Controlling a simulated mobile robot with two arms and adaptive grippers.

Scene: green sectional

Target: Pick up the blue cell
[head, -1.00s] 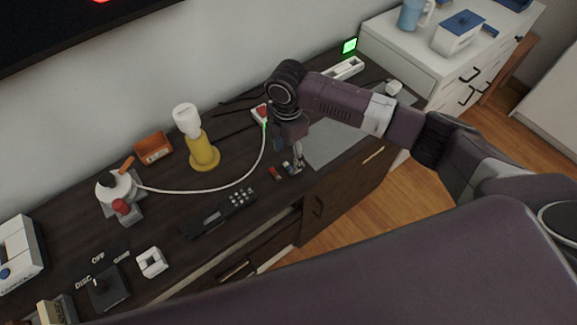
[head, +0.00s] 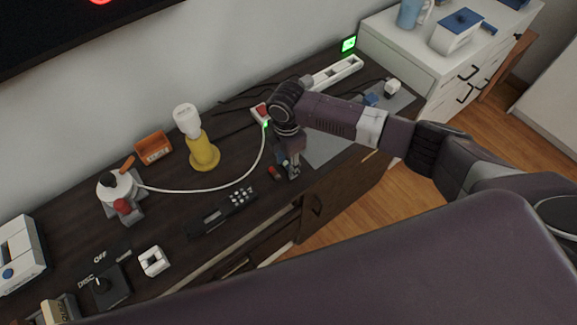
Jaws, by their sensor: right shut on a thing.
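My right gripper (head: 292,173) points down at the front part of the dark cabinet top, left of the grey mat. It is shut on the small blue cell (head: 284,165), which is mostly hidden by the fingers. A red cell (head: 273,172) lies just left of the gripper. I cannot tell whether the blue cell still touches the cabinet top. My left gripper is not in view.
A black remote (head: 222,212) lies left of the cells. A white cable (head: 225,184) curves behind them to a white block with a red top (head: 261,112). The grey mat (head: 325,146) has clear room.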

